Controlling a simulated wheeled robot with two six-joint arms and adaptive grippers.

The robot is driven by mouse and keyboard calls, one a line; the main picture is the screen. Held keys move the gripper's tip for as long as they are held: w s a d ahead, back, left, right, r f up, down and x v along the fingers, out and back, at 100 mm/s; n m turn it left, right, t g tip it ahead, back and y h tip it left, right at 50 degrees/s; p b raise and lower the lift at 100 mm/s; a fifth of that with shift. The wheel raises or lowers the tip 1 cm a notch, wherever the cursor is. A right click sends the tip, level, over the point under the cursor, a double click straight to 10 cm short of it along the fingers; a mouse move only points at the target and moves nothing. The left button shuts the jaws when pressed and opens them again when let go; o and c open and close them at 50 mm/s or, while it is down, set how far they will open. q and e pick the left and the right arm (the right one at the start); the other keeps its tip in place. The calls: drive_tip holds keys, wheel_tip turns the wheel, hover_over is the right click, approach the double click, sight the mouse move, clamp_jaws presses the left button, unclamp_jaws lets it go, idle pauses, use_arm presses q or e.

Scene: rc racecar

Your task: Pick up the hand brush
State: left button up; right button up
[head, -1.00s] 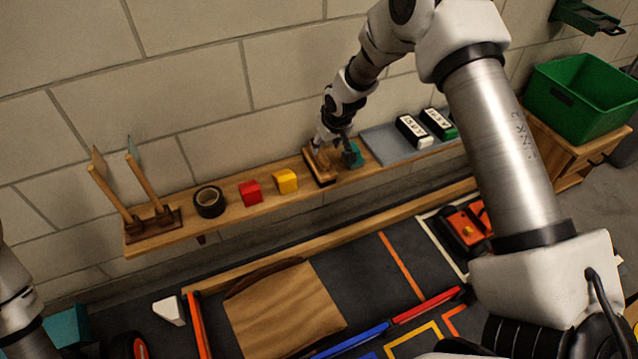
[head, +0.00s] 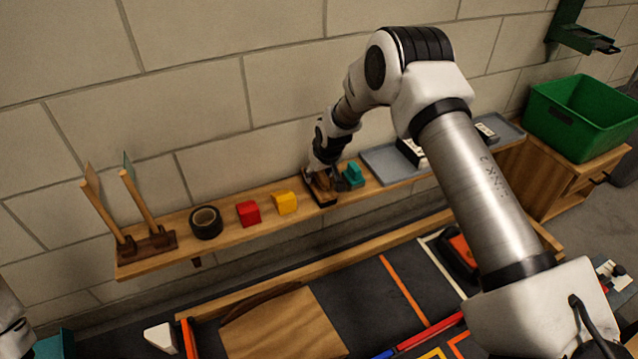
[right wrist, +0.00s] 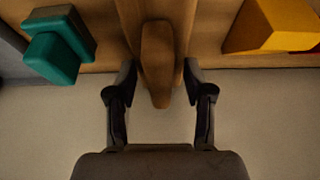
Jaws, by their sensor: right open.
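The hand brush (head: 325,186) is brown and wooden and lies on the wall shelf (head: 228,222), between a yellow block and a teal object. My right gripper (head: 321,174) is right at it and hides much of it in the head view. In the right wrist view the brush's rounded wooden handle (right wrist: 157,60) shows between the two open dark fingers of the right gripper (right wrist: 158,78), with a gap on each side. The fingers are not closed on it. Only a bit of my left arm shows at the left edge of the head view; its gripper is out of sight.
The teal object (head: 353,173) stands close right of the brush and also shows in the right wrist view (right wrist: 55,50). The yellow block (head: 285,202), red block (head: 248,213) and black tape roll (head: 206,222) stand left. A grey tray (head: 385,168) lies right. The wall is close behind.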

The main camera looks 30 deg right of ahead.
clamp_jaws()
wheel_tip(320, 180, up, 10)
drive_tip(key=p, duration=0.3)
drive_tip(key=shift+r, duration=0.15)
drive_tip(key=c, duration=0.9)
unclamp_jaws()
clamp_jaws()
